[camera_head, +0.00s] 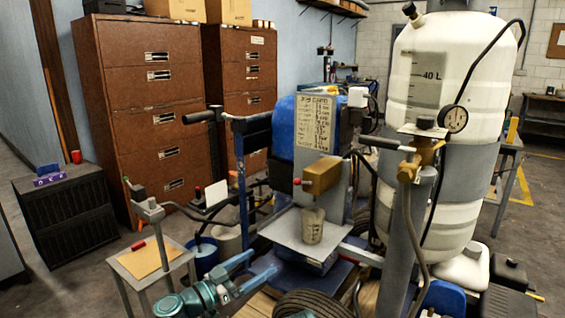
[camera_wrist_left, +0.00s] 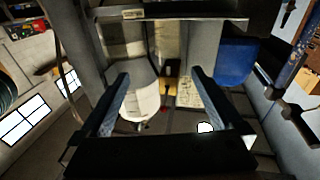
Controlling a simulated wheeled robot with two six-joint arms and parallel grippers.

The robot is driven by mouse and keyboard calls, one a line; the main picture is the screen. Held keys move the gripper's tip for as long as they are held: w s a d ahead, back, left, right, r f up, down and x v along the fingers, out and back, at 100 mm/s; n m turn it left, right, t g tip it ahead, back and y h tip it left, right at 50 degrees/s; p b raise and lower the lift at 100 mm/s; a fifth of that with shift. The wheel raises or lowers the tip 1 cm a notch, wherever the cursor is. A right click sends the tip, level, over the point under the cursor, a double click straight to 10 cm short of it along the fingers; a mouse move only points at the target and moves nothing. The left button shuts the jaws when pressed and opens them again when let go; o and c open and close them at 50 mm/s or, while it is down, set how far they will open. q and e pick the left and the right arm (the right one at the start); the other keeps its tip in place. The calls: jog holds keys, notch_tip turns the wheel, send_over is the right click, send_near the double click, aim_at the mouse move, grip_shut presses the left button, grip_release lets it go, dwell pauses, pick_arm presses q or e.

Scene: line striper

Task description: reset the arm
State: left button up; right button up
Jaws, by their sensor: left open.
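My left gripper (camera_head: 262,263) is teal and comes in low in the head view, reaching right toward the line striper. Its two fingers are apart with nothing between them. A beige cup (camera_head: 312,226) stands upright on the grey shelf (camera_head: 290,232) of the machine, above and right of the fingertips. In the left wrist view the two fingers (camera_wrist_left: 160,75) are spread wide. Beyond them show the white tank (camera_wrist_left: 140,98), the brass block (camera_wrist_left: 171,86) and the blue part (camera_wrist_left: 237,60). I cannot make out my right gripper in either view.
The big white tank (camera_head: 460,72) stands right of the brass block (camera_head: 321,175) and the labelled panel (camera_head: 315,122). A small table (camera_head: 150,262) with a tan sheet is at left. Brown cabinets (camera_head: 155,110) stand behind. A coiled hose (camera_head: 310,304) lies at the bottom.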

pick_arm(q)
jog(key=s+f+n+g+y, duration=0.2)
jog(key=s+f+g+y, duration=0.15)
jog(key=f, duration=0.55)
jog(key=s+f+n+g+y, duration=0.1)
jog(key=s+f+g+y, duration=0.2)
jog(key=f+g, duration=0.35)
jog(key=s+a+f+n+g+y, duration=0.2)
jog(key=s+a+f+n+y, duration=0.5)
jog(key=a, duration=0.3)
jog(key=s+d+r+m+p, duration=0.1)
jog(key=d+r+p, duration=0.2)
jog(key=r+p, duration=0.4)
jog(key=s+d+r+m+y+p, duration=0.1)
jog(key=d+r+p, duration=0.3)
jog(key=r+p, duration=0.4)
jog(key=s+d+r+m+y+p, duration=0.1)
jog(key=s+d+r+m+p, duration=0.1)
jog(key=d+r+p, duration=0.2)
notch_tip(320, 180, up, 3)
jog(key=p, duration=0.4)
jog(key=shift+s+r+g, duration=0.15)
jog(key=shift+s+g, duration=0.1)
jog(key=shift+g, duration=0.05)
